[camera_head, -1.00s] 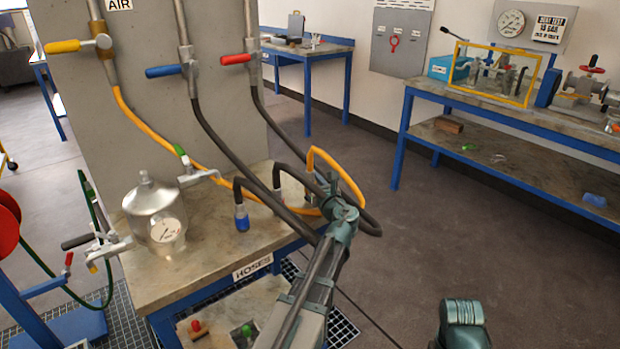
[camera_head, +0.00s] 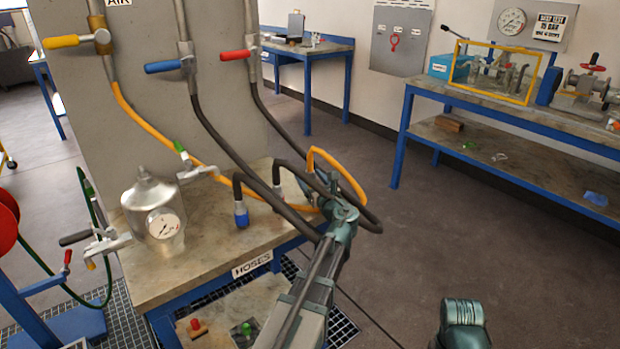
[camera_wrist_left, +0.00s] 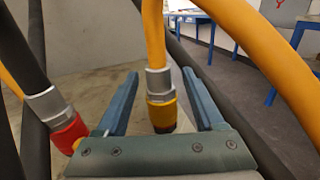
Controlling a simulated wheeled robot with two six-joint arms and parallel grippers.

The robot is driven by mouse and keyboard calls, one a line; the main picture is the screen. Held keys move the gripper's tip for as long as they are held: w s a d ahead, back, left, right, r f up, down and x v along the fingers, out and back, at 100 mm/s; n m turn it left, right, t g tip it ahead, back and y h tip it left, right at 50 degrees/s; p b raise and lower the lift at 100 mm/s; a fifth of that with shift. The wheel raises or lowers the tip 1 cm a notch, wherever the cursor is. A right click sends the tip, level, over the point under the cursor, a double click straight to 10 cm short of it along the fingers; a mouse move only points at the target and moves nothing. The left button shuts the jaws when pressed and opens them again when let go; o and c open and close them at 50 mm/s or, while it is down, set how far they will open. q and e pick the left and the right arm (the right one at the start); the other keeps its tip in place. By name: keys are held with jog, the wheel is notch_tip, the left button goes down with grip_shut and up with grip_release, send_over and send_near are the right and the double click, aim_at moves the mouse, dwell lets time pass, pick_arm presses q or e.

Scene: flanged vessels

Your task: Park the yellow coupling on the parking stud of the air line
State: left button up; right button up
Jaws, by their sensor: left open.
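The yellow coupling (camera_wrist_left: 161,108) shows in the left wrist view, hanging upright at the end of the orange hose (camera_wrist_left: 154,40). It has a grey collar above a yellow ring and a dark lower end. My left gripper (camera_wrist_left: 160,73) is open with one finger on each side of the coupling, and gaps show beside it. In the head view my left gripper (camera_head: 335,192) is over the bench's right end, where the orange hose (camera_head: 330,159) arcs over it; the coupling is not clearly visible there. I cannot make out the air line's parking stud.
The hose bench (camera_head: 200,255) also holds a steel vessel with a gauge (camera_head: 153,212) and a blue coupling (camera_head: 241,215). A red coupling (camera_wrist_left: 70,130) hangs left of my left gripper. Black hoses (camera_head: 230,145) cross close to the gripper. Open floor lies to the right.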

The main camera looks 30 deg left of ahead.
pick_arm(q)
jog(key=v, duration=1.3)
jog(key=shift+s+d, duration=0.25)
jog(key=shift+s, duration=0.05)
jog(key=shift+c, duration=0.2)
